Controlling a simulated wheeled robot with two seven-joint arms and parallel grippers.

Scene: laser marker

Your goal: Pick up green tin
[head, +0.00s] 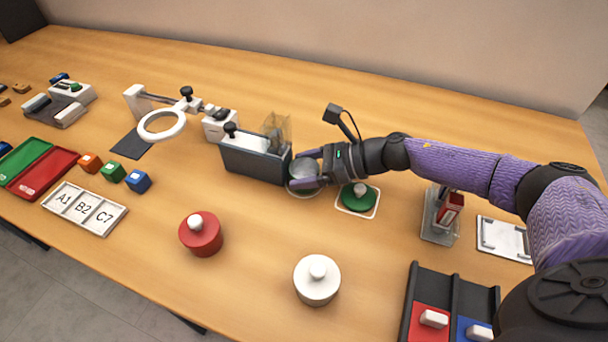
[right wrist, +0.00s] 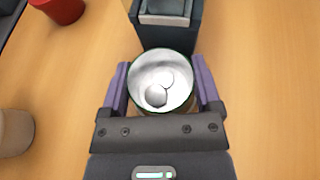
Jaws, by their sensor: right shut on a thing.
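An open tin with a thin green rim (right wrist: 163,54) stands between the purple fingers of my right gripper (right wrist: 161,85) in the right wrist view. A green lid with a pale knob (head: 358,198) lies on a white-edged square just right of the tin. Whether the tin touches the table is hard to tell. My left gripper is not in view.
The dark box-shaped unit (head: 252,160) stands close to the tin's left. A red tin (head: 201,234) and a white tin (head: 317,280) stand nearer the front. A clear stand (head: 440,214) is to the right. Table between red and white tins is free.

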